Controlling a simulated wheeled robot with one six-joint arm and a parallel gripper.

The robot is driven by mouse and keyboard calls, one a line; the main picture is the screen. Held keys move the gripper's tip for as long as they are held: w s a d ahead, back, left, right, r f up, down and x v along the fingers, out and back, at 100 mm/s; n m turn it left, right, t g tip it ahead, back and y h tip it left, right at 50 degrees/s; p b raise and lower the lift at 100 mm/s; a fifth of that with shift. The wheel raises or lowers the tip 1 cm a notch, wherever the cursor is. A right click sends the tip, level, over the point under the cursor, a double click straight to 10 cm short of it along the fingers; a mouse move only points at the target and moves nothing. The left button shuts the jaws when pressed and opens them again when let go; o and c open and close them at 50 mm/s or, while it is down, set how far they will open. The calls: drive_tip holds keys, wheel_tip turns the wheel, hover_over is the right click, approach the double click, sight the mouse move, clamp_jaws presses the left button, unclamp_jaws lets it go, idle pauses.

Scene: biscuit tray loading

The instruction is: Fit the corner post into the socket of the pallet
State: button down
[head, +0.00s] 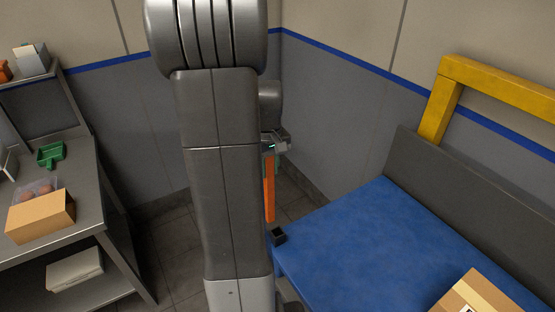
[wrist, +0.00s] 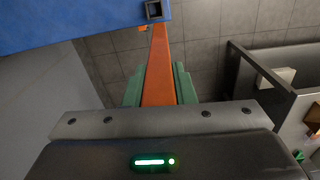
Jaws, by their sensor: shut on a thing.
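The corner post is a long orange bar (head: 269,192), hanging close to upright from my gripper (head: 271,162) in the head view. In the wrist view the green fingers of my gripper (wrist: 158,78) are shut on the post (wrist: 160,60), one on each side. The socket (head: 278,237) is a small dark square cup at the near left corner of the blue pallet (head: 365,225). It also shows in the wrist view (wrist: 153,10), just beyond the post's far end. The post's lower end appears close to the socket, not in it; whether they touch I cannot tell.
A cardboard box (head: 475,293) lies on the blue surface at the lower right. A yellow frame (head: 440,105) stands behind it. On the left, a grey bench (head: 88,185) holds an orange-tan box (head: 40,215) and a green scoop-like item (head: 50,154). Tiled floor lies between.

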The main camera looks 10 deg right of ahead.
drive_tip(key=shift+n, duration=0.4)
drive_tip(key=s+d+r, duration=0.2)
drive_tip(key=s+r, duration=0.1)
drive_tip(key=shift+s, duration=0.1)
wheel_tip(320, 180, down, 10)
drive_tip(key=b, duration=0.6)
drive_tip(key=shift+r+b, duration=0.25)
drive_tip(key=shift+b, duration=0.05)
idle(0.4)
drive_tip(key=shift+f+b, duration=0.5)
drive_tip(key=shift+f, duration=0.2)
idle(0.4)
drive_tip(key=c, duration=1.1)
unclamp_jaws()
drive_tip(key=shift+r, duration=0.1)
drive_tip(key=shift+c, duration=0.5)
